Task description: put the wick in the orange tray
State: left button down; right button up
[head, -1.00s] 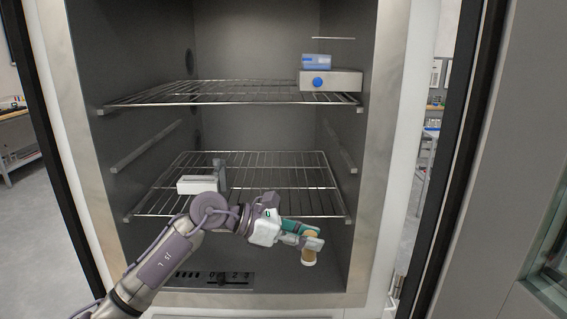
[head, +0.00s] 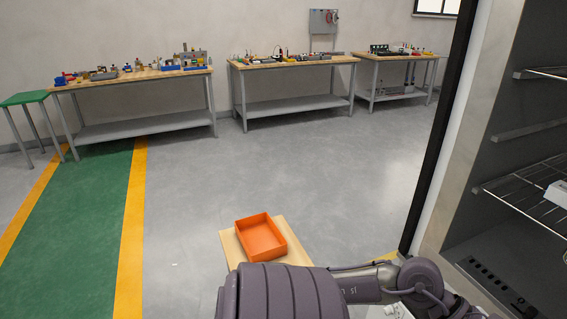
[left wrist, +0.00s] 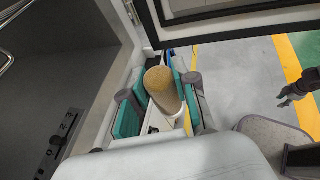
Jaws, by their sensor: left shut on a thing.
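The wick appears to be the tan cylinder with a white end (left wrist: 162,84), held between teal fingertips in the left wrist view. My left gripper (left wrist: 160,103) is shut on it. In the head view my left arm crosses the bottom towards the cabinet, and its gripper and the wick are out of frame. The orange tray (head: 260,238) is open and looks empty, on a small wooden stand (head: 232,249) beyond my arm. A dark gripper-like part (left wrist: 299,89) at the right of the left wrist view may be my right gripper, too small to read.
The grey cabinet (head: 500,200) with wire shelves stands at the right, with a dark door edge (head: 435,150) beside it. Workbenches (head: 290,62) with many items line the far wall. The grey floor (head: 330,160) between is clear.

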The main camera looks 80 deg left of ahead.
aim_at(260, 242)
jog(key=j+u, duration=0.15)
jog(key=u, duration=0.3)
jog(key=j+u, duration=0.2)
jog(key=u, duration=0.25)
jog(key=j+u, duration=0.2)
jog(key=u, duration=0.25)
jog(key=j+u, duration=0.2)
jog(key=u, duration=0.25)
jog(key=i+j, duration=0.1)
jog(key=j, duration=0.3)
jog(key=i+j, duration=0.1)
jog(key=j, duration=0.3)
jog(key=i+j, duration=0.15)
jog(key=j, duration=0.25)
